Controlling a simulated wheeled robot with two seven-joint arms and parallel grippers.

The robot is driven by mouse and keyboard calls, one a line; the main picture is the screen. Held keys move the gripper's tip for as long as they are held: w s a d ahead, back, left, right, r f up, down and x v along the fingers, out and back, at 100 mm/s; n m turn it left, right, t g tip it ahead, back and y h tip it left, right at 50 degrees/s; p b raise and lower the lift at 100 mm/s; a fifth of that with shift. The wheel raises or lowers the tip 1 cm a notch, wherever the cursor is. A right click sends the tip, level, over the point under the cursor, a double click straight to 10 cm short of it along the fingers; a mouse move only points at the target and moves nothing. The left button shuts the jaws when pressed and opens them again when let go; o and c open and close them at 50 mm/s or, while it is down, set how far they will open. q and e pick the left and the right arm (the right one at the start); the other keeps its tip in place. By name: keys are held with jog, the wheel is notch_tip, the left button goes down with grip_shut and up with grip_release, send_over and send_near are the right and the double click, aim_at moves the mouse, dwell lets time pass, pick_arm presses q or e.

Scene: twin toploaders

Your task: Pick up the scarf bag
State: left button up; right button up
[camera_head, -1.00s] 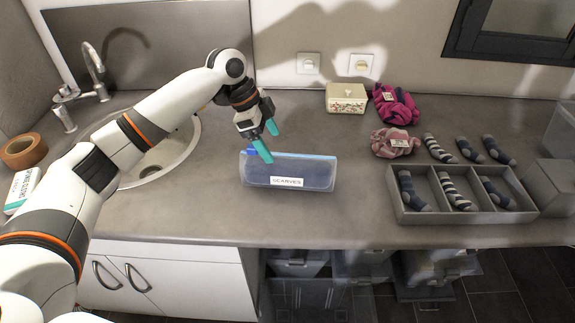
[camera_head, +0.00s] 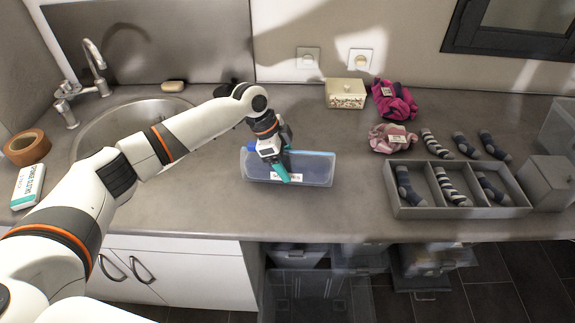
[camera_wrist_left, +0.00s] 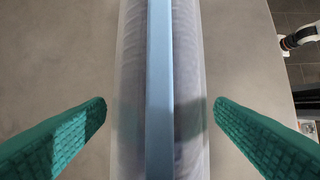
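The scarf bag (camera_head: 316,169) is a clear, flat bag with dark blue contents, a blue top strip and a white label. In the left wrist view the bag's light blue strip (camera_wrist_left: 160,90) runs between the two teal fingers of my left gripper (camera_wrist_left: 160,118). The fingers are wide apart, with a gap on both sides of the bag. My right gripper is not in view.
A grey divided tray (camera_head: 420,212) with socks stands to the right, with loose socks behind it. A pink scarf (camera_head: 392,138), a magenta scarf (camera_head: 394,102) and a floral box (camera_head: 346,93) are at the back. The sink (camera_head: 112,122) is left. The counter in front of the bag is clear.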

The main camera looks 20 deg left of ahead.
pick_arm(q)
jog(key=c, duration=1.2)
jog(key=shift+w+r, duration=0.1)
jog(key=shift+r, duration=0.05)
